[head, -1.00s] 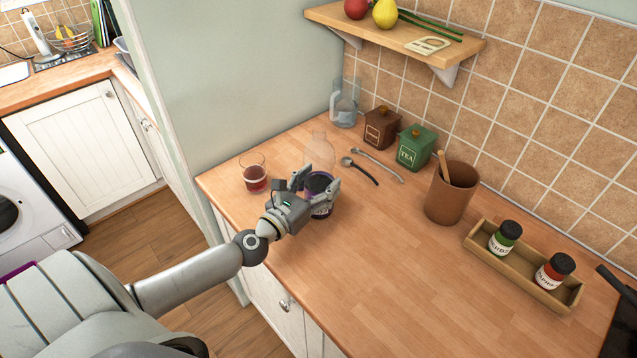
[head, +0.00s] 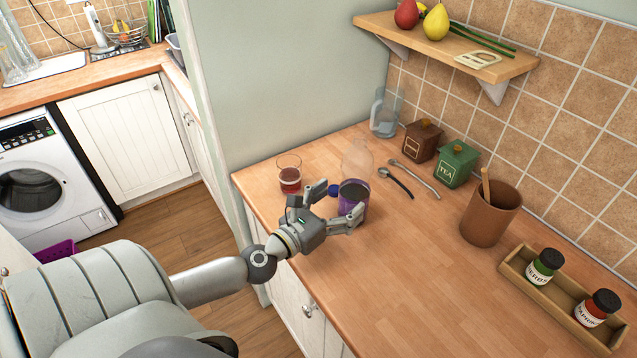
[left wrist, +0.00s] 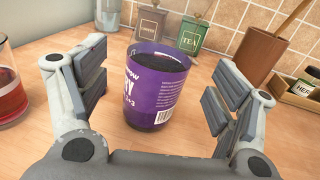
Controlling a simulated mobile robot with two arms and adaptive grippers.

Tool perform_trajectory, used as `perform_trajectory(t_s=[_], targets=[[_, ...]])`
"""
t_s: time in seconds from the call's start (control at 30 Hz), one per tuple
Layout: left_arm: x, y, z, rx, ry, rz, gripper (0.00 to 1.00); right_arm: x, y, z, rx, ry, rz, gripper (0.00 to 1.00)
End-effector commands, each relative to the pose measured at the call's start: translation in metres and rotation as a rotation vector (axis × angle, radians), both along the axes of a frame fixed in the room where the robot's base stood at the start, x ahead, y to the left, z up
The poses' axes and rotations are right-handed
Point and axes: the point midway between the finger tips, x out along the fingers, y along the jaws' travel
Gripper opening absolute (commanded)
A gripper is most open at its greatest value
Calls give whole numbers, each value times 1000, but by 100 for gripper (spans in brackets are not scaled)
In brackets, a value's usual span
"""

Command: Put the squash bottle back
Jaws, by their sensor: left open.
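The squash bottle (head: 353,195) stands upright on the wooden worktop, with a purple label, dark liquid and a clear upper part. In the left wrist view its purple label (left wrist: 157,92) sits ahead, between the spread fingers, with space on both sides. My left gripper (head: 339,203) is open at the bottle's near left side; its fingers also show in the left wrist view (left wrist: 157,95). My right gripper is out of view.
A glass of red drink (head: 289,176) stands left of the bottle. A clear jug (head: 386,113), brown canister (head: 422,140) and green tea canister (head: 456,163) stand behind, with two spoons (head: 412,178) before them. A wall shelf (head: 440,51) overhangs the back.

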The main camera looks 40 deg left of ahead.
Motion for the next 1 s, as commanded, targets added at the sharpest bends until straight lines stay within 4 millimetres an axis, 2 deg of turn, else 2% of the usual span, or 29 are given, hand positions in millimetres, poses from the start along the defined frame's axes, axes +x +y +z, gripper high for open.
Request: perform_trajectory(t_s=[0.2,0.4,0.63,1.0], targets=[[-34,3,-5,-2,3,0,84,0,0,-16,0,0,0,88],[-56,5,-3,-2,2,0,84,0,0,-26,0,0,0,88],[-67,6,-1,0,0,0,84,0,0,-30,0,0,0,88],[-68,6,0,-1,0,0,84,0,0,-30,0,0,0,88]])
